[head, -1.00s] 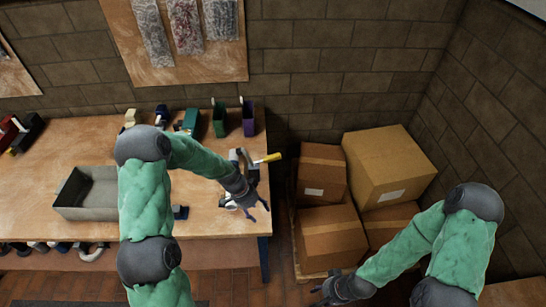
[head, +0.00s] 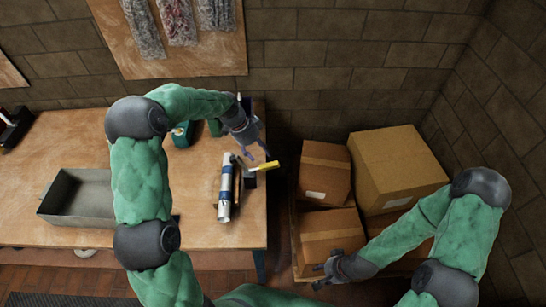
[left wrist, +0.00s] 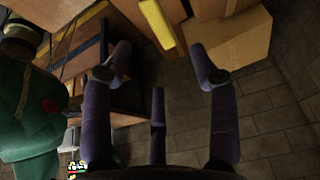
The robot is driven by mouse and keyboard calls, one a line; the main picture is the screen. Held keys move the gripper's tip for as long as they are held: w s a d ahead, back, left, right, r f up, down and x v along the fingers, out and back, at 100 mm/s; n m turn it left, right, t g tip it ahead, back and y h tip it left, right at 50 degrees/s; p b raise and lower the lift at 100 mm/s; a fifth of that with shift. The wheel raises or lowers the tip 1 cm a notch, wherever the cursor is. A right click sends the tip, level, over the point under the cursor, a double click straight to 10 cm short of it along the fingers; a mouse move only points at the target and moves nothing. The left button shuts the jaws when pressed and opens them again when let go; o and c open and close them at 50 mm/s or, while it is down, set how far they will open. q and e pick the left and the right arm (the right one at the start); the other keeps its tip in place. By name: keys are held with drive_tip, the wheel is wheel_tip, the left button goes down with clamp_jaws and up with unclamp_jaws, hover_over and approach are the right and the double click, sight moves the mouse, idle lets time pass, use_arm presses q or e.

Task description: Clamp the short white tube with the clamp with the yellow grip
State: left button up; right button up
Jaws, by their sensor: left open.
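The clamp's yellow grip (head: 264,167) points right over the table's right end; in the left wrist view the grip (left wrist: 157,24) lies beyond my fingertips, between them. The clamp's dark bar (head: 238,182) runs beside a short white tube (head: 225,186) with a dark middle part. I cannot tell whether the jaw touches the tube. My left gripper (head: 255,156) is open and empty, just behind and above the yellow grip; its spread fingers show in the left wrist view (left wrist: 160,62). My right gripper (head: 318,277) is low, in front of the boxes, its fingers apart and empty.
A grey open tray (head: 50,202) stands on the left of the wooden table (head: 200,236). Green holders (head: 183,134) stand at the back, partly behind my left arm. Cardboard boxes (head: 400,170) are stacked right of the table. A brick wall closes the back.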

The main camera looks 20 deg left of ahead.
sight(270, 165)
use_arm(q)
drive_tip(key=x, duration=1)
drive_tip(key=shift+s+d+f, duration=0.1)
drive_tip(key=shift+d+f, duration=0.05)
drive_tip(key=shift+f, duration=0.05)
clamp_jaws()
